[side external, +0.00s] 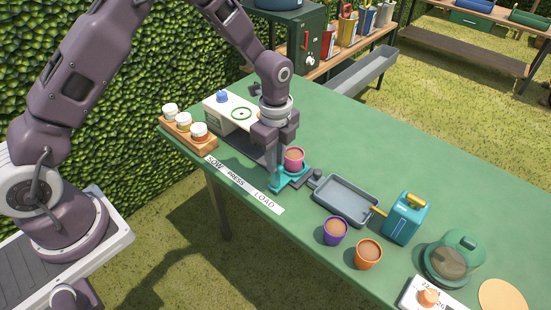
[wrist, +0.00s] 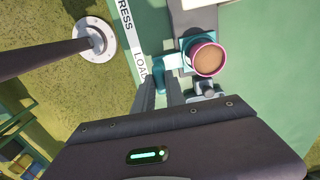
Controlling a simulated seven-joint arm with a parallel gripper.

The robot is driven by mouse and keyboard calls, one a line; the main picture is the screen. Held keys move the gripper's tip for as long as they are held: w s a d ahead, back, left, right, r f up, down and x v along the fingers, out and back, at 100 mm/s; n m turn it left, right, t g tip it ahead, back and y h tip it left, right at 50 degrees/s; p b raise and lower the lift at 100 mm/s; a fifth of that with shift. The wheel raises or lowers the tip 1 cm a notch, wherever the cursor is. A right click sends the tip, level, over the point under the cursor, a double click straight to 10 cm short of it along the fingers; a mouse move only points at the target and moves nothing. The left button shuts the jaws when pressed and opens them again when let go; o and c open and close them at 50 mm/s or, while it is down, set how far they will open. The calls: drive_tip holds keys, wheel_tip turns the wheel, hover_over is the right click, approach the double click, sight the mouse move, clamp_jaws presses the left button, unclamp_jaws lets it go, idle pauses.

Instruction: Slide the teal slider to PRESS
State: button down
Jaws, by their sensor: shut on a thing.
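The teal slider (side external: 291,180) is a small carriage on a dark track, carrying a pink pot (side external: 294,159) of brown soil. It stands beside the word LOAD on the white label strip (side external: 246,186), which reads SOW, PRESS, LOAD. In the wrist view, the slider's teal handle (wrist: 160,72) sticks out towards the strip, and the pink-rimmed pot (wrist: 208,60) stands upright on the carriage. My gripper (side external: 277,178) points down at the handle. In the wrist view, my gripper (wrist: 160,88) is shut on that handle, its fingers on either side.
A white-topped station (side external: 228,108) stands over the track towards SOW. A wooden rack of jars (side external: 188,133) is at the left end. A grey tray (side external: 346,200), purple pot (side external: 335,231), orange pot (side external: 368,254) and teal watering can (side external: 405,218) stand to the right.

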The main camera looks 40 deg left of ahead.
drive_tip(key=a, duration=1.1)
drive_tip(key=c, duration=1.4)
unclamp_jaws()
wheel_tip(320, 180, up, 7)
drive_tip(key=shift+r, duration=0.1)
